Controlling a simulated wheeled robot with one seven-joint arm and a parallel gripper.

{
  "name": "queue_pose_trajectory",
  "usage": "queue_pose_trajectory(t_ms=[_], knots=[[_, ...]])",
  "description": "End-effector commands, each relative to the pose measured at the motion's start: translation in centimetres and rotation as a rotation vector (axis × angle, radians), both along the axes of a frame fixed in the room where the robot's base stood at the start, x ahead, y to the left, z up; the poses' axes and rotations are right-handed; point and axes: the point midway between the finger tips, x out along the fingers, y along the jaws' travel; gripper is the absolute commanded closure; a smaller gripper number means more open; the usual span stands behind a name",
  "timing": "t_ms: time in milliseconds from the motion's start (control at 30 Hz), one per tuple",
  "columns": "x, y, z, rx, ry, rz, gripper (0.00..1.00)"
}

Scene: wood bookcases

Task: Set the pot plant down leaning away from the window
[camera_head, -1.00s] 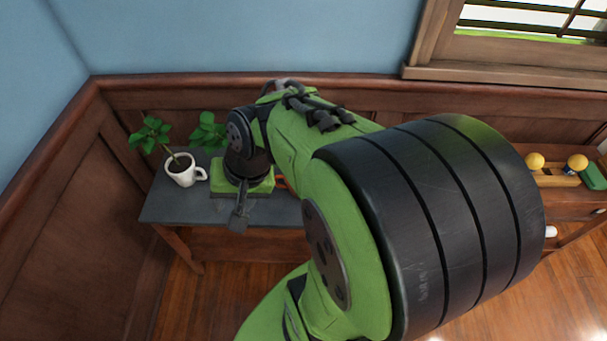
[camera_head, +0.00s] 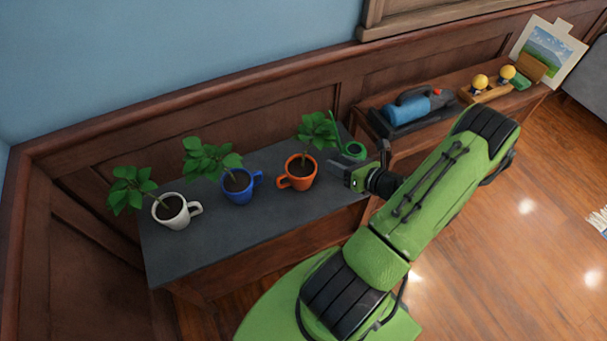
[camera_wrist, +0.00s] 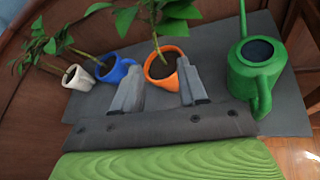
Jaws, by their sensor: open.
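Three potted plants in mugs stand on a dark grey tabletop (camera_head: 255,222): white mug (camera_head: 172,212), blue mug (camera_head: 239,187) and orange mug (camera_head: 297,174). In the head view the white and blue mugs' plants lean left, away from the window frame (camera_head: 420,14); the orange mug's plant (camera_head: 318,130) leans right. The wrist view also shows the orange mug (camera_wrist: 160,72), blue mug (camera_wrist: 121,72) and white mug (camera_wrist: 80,77). My gripper (camera_head: 342,173) is open and empty, just right of the orange mug. In the wrist view its fingers (camera_wrist: 158,82) point toward the orange mug.
A green watering can (camera_head: 351,150) stands close behind my gripper, and shows large at right in the wrist view (camera_wrist: 255,78). A lower wooden shelf (camera_head: 440,128) at right holds a blue tool (camera_head: 408,107), yellow balls and a painting (camera_head: 548,50). The table's front strip is clear.

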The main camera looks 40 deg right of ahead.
Motion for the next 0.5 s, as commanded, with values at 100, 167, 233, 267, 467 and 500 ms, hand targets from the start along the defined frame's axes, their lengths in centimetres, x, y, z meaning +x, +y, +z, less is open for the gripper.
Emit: queue_pose_trajectory(t_ms=[100,167,233,267,467,500], knots=[[3.0,0.2,-1.5,-0.002,0.001,0.009,0.58],[4.3,0.3,-2.0,-0.003,0.000,0.009,0.58],[5.6,0.3,-2.5,-0.005,0.002,0.009,0.58],[6.0,0.3,-2.6,-0.004,0.002,0.007,0.58],[8.5,0.2,-3.4,-0.007,0.000,0.010,0.58],[9.3,0.1,-3.7,-0.008,0.000,0.011,0.58]])
